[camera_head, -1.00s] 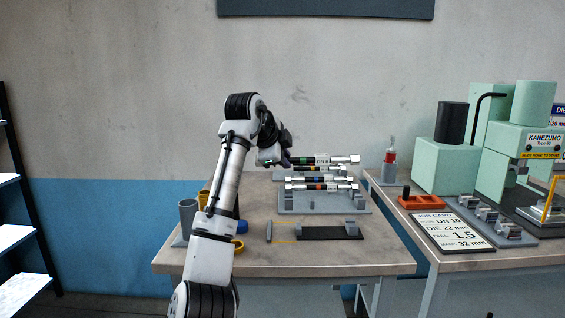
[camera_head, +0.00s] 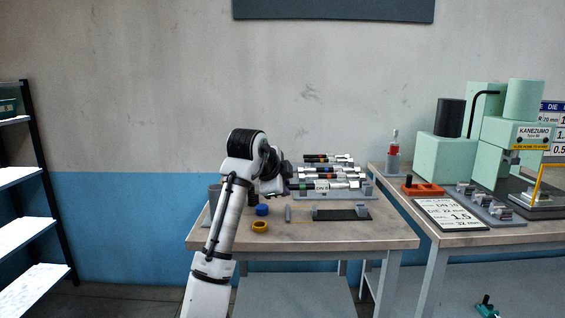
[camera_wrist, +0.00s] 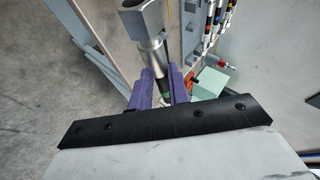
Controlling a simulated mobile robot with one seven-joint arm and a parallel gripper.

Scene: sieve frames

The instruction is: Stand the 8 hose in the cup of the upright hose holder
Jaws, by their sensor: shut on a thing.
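My gripper (camera_head: 284,190) is shut on the DN 8 hose (camera_head: 324,186), a short dark hose with a green band, white label and silver end fittings. The hose lies roughly level, pointing right, in front of the hose rack. In the wrist view, the purple fingers (camera_wrist: 160,90) close around the hose's dark part, and its silver hex fitting (camera_wrist: 142,18) sticks out at the top. The upright hose holder appears to be the grey cup (camera_head: 214,194) at the table's left, partly hidden by my arm. Its inside cannot be seen.
Other hoses (camera_head: 330,159) lie on the grey rack (camera_head: 366,190). A blue ring (camera_head: 262,210), a yellow ring (camera_head: 261,227) and a black mat (camera_head: 342,214) are on the table. A second table at right bears a green machine (camera_head: 443,160). Shelves (camera_head: 25,235) stand at far left.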

